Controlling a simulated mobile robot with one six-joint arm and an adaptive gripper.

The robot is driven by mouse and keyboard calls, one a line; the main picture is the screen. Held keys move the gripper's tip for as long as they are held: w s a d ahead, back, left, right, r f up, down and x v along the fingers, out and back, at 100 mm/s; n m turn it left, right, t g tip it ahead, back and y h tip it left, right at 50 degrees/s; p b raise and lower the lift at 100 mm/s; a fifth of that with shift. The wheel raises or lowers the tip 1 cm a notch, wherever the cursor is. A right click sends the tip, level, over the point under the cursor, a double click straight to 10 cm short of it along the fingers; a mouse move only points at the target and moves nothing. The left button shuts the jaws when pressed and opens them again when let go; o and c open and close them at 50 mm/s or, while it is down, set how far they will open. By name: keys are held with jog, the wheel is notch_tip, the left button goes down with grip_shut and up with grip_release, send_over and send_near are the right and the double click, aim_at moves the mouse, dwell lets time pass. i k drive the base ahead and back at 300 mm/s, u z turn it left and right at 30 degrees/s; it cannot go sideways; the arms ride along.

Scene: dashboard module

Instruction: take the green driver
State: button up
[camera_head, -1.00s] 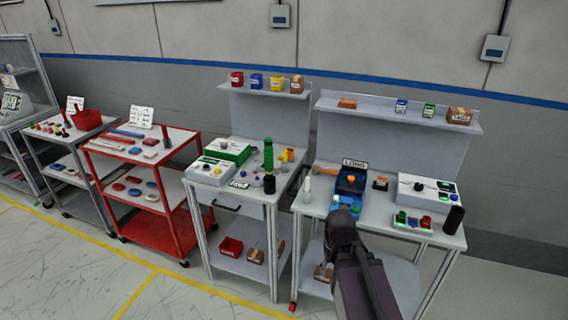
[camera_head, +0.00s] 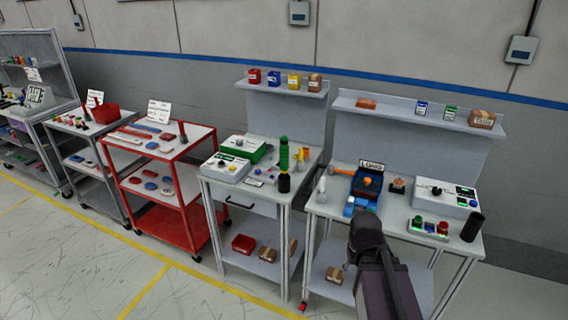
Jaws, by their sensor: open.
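A tall green upright thing (camera_head: 284,153) with a dark lower part stands near the right front of the middle bench; it may be the green driver, but it is too small to be sure. My gripper (camera_head: 365,222) is at the end of my dark arm, in front of the right bench. It is seen from behind, its fingertips are hard to make out, and nothing shows held in it. It is to the right of the green thing and well apart from it.
The middle bench (camera_head: 262,183) also holds a green case, a white device and small yellow items. The right bench (camera_head: 322,208) holds a blue tray, a white control box and a black cylinder (camera_head: 472,227). A red cart (camera_head: 170,190) stands left; open floor lies in front.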

aim_at(284, 140)
jog(key=u, duration=0.05)
jog(key=i, duration=1)
jog(key=z, duration=0.05)
